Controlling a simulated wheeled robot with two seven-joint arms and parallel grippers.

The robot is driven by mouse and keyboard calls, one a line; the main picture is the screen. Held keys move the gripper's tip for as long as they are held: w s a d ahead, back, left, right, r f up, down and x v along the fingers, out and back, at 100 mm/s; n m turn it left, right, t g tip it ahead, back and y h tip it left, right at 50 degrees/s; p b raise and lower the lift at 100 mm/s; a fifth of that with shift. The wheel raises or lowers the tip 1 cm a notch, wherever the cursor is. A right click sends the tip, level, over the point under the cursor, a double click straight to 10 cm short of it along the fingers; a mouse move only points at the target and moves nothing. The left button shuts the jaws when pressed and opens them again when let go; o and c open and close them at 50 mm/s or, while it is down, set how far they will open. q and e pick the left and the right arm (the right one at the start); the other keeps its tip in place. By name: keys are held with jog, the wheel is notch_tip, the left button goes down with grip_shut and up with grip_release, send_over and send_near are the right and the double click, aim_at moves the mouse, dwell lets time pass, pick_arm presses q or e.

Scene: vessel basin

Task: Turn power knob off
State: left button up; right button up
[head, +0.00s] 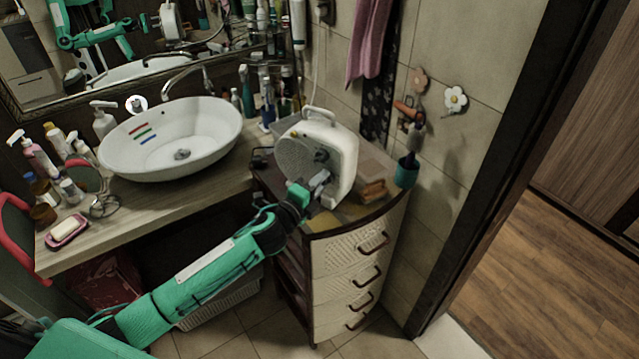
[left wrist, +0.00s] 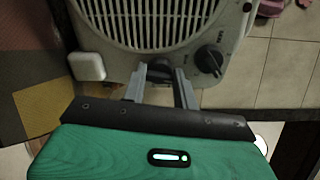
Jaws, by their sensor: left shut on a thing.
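A white fan heater (head: 343,160) with a round front grille and a top handle stands on the drawer cabinet. Its lower front fills the top of the left wrist view (left wrist: 233,14). Two dark knobs sit below the grille. One knob (left wrist: 160,69) is between the fingertips of my left gripper (left wrist: 160,82), which is shut on it. The other knob (left wrist: 210,60) is free, just right of the fingers. In the head view my left gripper (head: 320,184) reaches the heater's lower front and partly hides it. I cannot read which knob is the power knob.
The drawer cabinet (head: 345,250) has a brown box (head: 372,188) beside the heater and a teal cup (head: 407,170) at its right. A white basin (head: 200,125) and several bottles stand on the counter at left. The floor by the doorway at right is clear.

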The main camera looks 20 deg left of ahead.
pick_arm(q)
jog(key=o, duration=1)
jog(key=shift+c, duration=0.2)
jog(key=b+v, duration=0.4)
jog(key=v, duration=0.9)
jog(key=shift+s, duration=0.35)
jog(key=shift+a, duration=0.15)
